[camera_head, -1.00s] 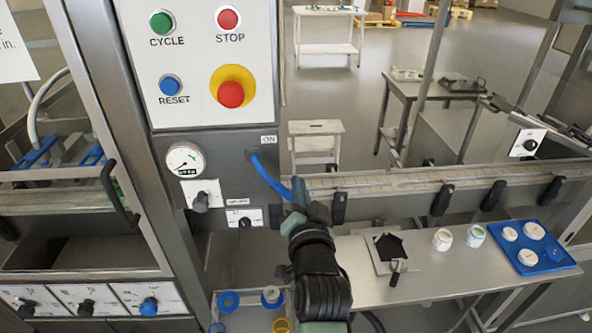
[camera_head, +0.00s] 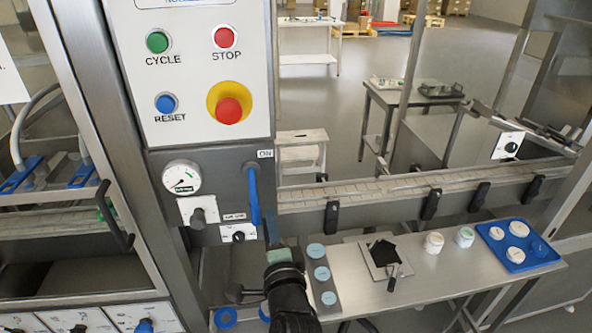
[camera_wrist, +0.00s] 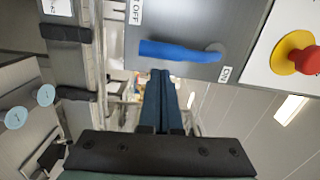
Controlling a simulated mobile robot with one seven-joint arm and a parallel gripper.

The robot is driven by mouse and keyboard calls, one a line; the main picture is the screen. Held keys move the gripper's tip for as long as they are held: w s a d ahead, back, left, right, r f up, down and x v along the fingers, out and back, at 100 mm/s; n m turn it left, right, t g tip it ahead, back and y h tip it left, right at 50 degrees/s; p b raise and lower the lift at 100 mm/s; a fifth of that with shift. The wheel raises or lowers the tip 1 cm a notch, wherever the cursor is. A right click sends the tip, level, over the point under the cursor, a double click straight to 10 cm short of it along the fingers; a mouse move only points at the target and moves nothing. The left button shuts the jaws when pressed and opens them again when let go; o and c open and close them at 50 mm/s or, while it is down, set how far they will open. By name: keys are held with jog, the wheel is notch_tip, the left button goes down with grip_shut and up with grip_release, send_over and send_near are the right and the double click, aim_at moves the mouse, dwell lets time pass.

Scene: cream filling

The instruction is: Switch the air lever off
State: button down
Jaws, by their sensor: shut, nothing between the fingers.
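The blue air lever (camera_head: 253,194) hangs about straight down from its pivot on the grey panel, below the ON label (camera_head: 265,154). In the wrist view the lever (camera_wrist: 175,49) points away from the ON label (camera_wrist: 226,74), with its free end near the OFF label (camera_wrist: 135,12). My gripper (camera_head: 272,232) is shut and empty, just right of and below the lever's free end. In the wrist view my closed fingertips (camera_wrist: 160,74) lie beside the lever with a small gap; contact is not clear.
A pressure gauge (camera_head: 181,178) and black knobs sit left of the lever. The button panel (camera_head: 200,80) is above. The conveyor rail (camera_head: 385,190) runs right. A steel table (camera_head: 425,278) below holds a blue tray (camera_head: 556,257) and white jars. Open space lies right of the lever.

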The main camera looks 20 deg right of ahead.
jog(key=shift+w+a+f+m, duration=0.15)
jog(key=shift+a+m, duration=0.3)
jog(key=shift+m, duration=0.25)
